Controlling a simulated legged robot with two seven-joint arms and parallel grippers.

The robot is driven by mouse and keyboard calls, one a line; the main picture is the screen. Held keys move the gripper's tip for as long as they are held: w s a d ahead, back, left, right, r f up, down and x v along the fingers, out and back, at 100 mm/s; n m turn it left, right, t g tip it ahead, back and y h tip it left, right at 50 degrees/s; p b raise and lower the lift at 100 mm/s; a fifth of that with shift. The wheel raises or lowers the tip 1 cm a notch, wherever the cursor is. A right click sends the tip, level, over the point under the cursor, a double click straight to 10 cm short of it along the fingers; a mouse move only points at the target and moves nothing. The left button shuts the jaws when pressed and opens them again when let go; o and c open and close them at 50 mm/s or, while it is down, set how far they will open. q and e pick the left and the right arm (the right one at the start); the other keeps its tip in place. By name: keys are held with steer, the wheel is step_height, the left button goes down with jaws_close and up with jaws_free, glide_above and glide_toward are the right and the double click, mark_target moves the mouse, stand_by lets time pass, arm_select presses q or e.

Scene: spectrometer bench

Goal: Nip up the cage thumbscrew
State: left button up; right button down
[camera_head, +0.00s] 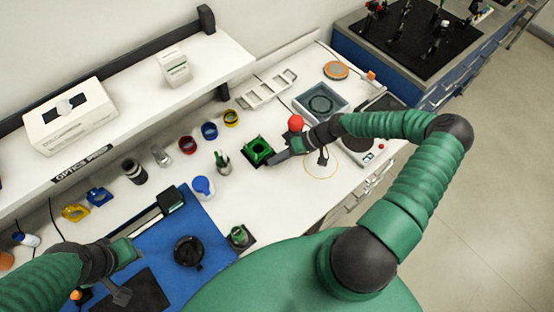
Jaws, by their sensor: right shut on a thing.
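A small green cage with a dark square opening (257,149) stands on the white bench, left of my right gripper. My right gripper (277,157) reaches in from the right and is shut at the cage's lower right side. The thumbscrew between its fingertips is too small and too covered to make out. My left gripper (124,272) is at the lower left, above the blue mat (214,238), with its fingers apart and nothing seen between them.
Colored rings (209,131) and a grey rack (267,89) lie behind the cage. A grey tray (321,103) and a scale-like device (358,150) stand to the right. A blue-capped container (203,187) and a black round part (188,251) are nearer. A shelf (130,120) overhangs the back left.

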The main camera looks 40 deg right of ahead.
steer(key=shift+s+f, duration=0.1)
steer(key=shift+f, duration=0.05)
steer(key=c, duration=1.5)
jaws_free()
steer(key=shift+d, duration=0.1)
steer(key=shift+o, duration=0.6)
steer(key=b+v, duration=0.3)
steer(key=v, duration=1.3)
steer(key=shift+d, duration=0.4)
steer(key=shift+s, duration=0.1)
